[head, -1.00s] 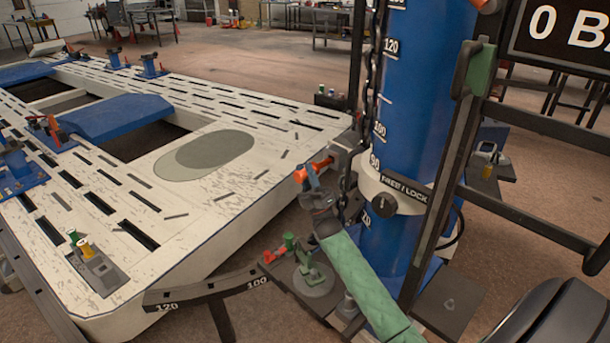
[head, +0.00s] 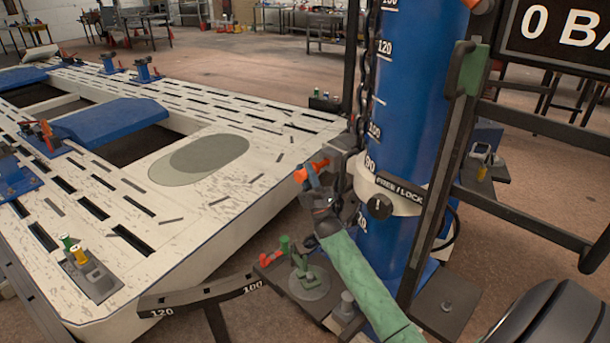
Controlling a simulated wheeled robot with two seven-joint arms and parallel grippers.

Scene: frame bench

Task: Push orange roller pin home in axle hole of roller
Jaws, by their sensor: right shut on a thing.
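The orange roller pin (head: 300,176) is at the left side of the blue column, near the dark chain. Orange shows on both sides of the fingers. The pin lies roughly level, its right end pointing toward the dark parts beside the column. The roller and its axle hole cannot be made out clearly there, so I cannot tell how deep the pin sits. My left gripper is not in view.
The blue column (head: 405,110) with its white FREE/LOCK collar (head: 408,206) stands just right of the gripper. A white slotted bench (head: 190,215) fills the left. A dark scale arm (head: 200,297) and a small clamp on a round base (head: 308,282) lie below.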

